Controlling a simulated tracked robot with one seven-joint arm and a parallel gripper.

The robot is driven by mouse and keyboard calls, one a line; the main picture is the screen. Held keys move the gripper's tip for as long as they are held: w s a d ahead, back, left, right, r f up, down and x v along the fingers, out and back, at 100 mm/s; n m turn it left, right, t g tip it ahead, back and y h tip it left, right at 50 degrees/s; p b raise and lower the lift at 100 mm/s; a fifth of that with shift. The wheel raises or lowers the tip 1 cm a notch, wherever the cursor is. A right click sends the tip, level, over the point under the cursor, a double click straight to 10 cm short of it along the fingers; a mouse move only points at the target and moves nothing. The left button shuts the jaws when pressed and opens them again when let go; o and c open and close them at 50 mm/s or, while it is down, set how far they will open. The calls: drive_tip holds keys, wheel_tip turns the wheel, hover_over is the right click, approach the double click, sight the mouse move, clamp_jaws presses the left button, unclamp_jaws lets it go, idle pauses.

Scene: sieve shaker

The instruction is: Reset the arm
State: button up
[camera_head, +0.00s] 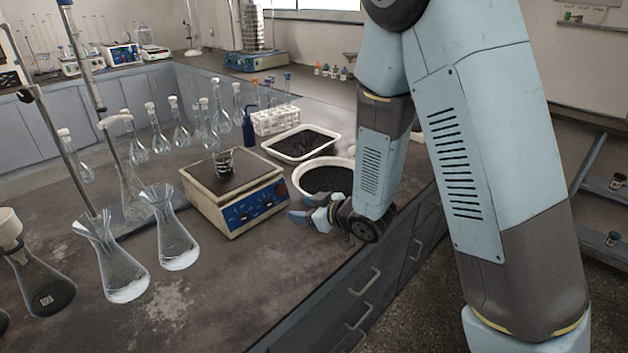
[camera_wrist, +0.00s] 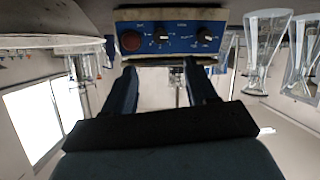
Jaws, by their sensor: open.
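My arm reaches down from the top right in the head view. My gripper (camera_head: 308,213) is low over the bench, at the right front of the balance (camera_head: 236,192). In the wrist view my gripper (camera_wrist: 165,80) shows two fingers apart with nothing between them. The blue control panel of the balance (camera_wrist: 172,38) lies just beyond the fingertips there, and the picture is upside down. I cannot tell whether the fingers touch the balance. A small beaker with dark contents (camera_head: 224,162) stands on the balance plate.
A white bowl of dark grains (camera_head: 298,184) is right behind my gripper, with a white tray (camera_head: 270,148) farther back. Conical flasks (camera_head: 122,272) stand at left. The sieve shaker (camera_head: 254,58) is at the back. The bench front is clear.

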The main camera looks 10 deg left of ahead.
drive_tip(key=w+d+r+m+t+h, duration=0.1)
drive_tip(key=d+r+m+h, duration=0.3)
drive_tip(key=d+r, duration=0.55)
drive_tip(key=w+d+r+m+t+h, duration=0.1)
drive_tip(key=d+r+m+h, duration=0.4)
drive_tip(key=d, duration=0.7)
drive_tip(key=s+d+r+m+g, duration=0.1)
drive_tip(key=s+d+r, duration=0.2)
drive_tip(key=s, duration=0.4)
drive_tip(key=s+d+r+m+g+h, duration=0.1)
drive_tip(key=s+d+r, duration=0.3)
drive_tip(key=s, duration=0.4)
drive_tip(key=s+d+r+m+g, duration=0.1)
drive_tip(key=s+d+r+g, duration=0.1)
drive_tip(key=s+d+r, duration=0.2)
drive_tip(key=s, duration=0.3)
drive_tip(key=shift+s+m+h, duration=0.35)
drive_tip(key=shift+m+h, duration=0.05)
drive_tip(key=shift+f, duration=0.1)
